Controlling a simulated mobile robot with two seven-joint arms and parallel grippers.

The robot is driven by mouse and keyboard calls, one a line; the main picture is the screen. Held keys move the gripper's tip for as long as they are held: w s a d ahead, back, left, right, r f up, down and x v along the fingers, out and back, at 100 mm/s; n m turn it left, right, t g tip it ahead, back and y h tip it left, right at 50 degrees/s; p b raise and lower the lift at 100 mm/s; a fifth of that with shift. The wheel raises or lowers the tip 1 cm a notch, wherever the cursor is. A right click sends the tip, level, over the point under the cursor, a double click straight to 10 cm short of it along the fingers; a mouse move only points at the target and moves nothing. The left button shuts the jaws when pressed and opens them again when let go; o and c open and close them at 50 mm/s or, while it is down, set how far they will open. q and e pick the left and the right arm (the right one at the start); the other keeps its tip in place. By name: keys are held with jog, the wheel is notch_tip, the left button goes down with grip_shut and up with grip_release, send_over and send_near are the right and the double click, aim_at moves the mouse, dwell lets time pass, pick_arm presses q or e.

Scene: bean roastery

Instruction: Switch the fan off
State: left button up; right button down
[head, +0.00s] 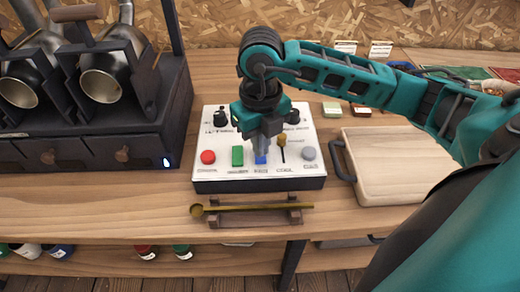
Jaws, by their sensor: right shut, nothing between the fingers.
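A white control panel (225,173) with a dark base sits on the wooden counter. Along its front are a red round button (208,157), a green rocker (237,156), a blue rocker (261,159), a brown slider knob (282,139) and a grey round button (308,153). A black knob (220,118) is at the back left. The labels are too small to read, so I cannot tell which control is the fan's. My right gripper (261,147) is shut and empty, pointing down just at the blue rocker; contact is unclear. My left gripper is out of view.
A dark roaster with metal drums (103,80) stands at the left. A brass scoop (245,207) lies on a wooden rest in front of the panel. A wooden tray (395,160) with a black handle is at the right.

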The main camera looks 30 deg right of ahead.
jog(key=shift+f+b, duration=0.95)
jog(key=shift+f, duration=0.1)
dwell(0.7)
jog(key=shift+r, duration=0.1)
jog(key=shift+r+p, duration=2.55)
jog(key=shift+r, duration=0.95)
